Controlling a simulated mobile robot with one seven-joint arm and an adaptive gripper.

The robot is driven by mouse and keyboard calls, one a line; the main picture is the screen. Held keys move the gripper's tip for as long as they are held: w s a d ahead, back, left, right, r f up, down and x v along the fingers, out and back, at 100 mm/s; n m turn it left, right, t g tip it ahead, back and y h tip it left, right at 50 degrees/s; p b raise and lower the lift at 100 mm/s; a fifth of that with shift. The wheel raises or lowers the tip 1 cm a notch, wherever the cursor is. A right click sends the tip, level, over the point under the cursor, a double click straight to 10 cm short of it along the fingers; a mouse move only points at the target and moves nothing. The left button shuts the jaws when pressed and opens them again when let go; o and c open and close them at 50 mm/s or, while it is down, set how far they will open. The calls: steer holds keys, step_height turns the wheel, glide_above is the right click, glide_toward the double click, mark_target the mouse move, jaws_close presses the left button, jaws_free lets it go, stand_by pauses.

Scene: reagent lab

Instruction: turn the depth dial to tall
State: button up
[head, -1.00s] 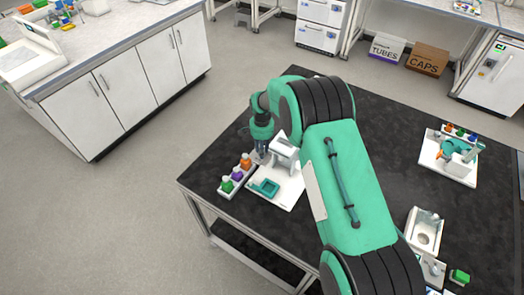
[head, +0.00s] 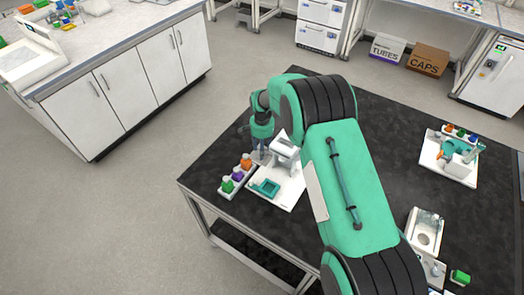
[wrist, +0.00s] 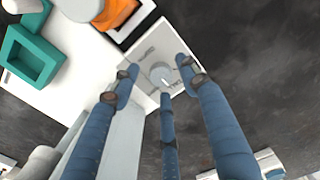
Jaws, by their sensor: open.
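The depth dial (wrist: 161,73) is a round grey knob with a white pointer line, on a light grey panel (wrist: 146,52) with darker markings. The pointer slants toward the lower right in the wrist view. I cannot read which marking is tall. My gripper (wrist: 160,88) is open, with its blue fingers spread around the dial; I cannot tell whether any fingertip touches it. In the head view, my gripper (head: 260,156) is at the left side of the white device (head: 285,150), and the dial is hidden there.
A teal square holder (head: 266,187) sits on the device's white base. It also shows in the wrist view (wrist: 30,56). A rack of bottles with green, purple and orange caps (head: 237,172) stands close on the left. Other equipment (head: 448,160) stands at the table's right.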

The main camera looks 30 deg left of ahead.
step_height(320, 180, up, 11)
stand_by(0.5)
stand_by(0.5)
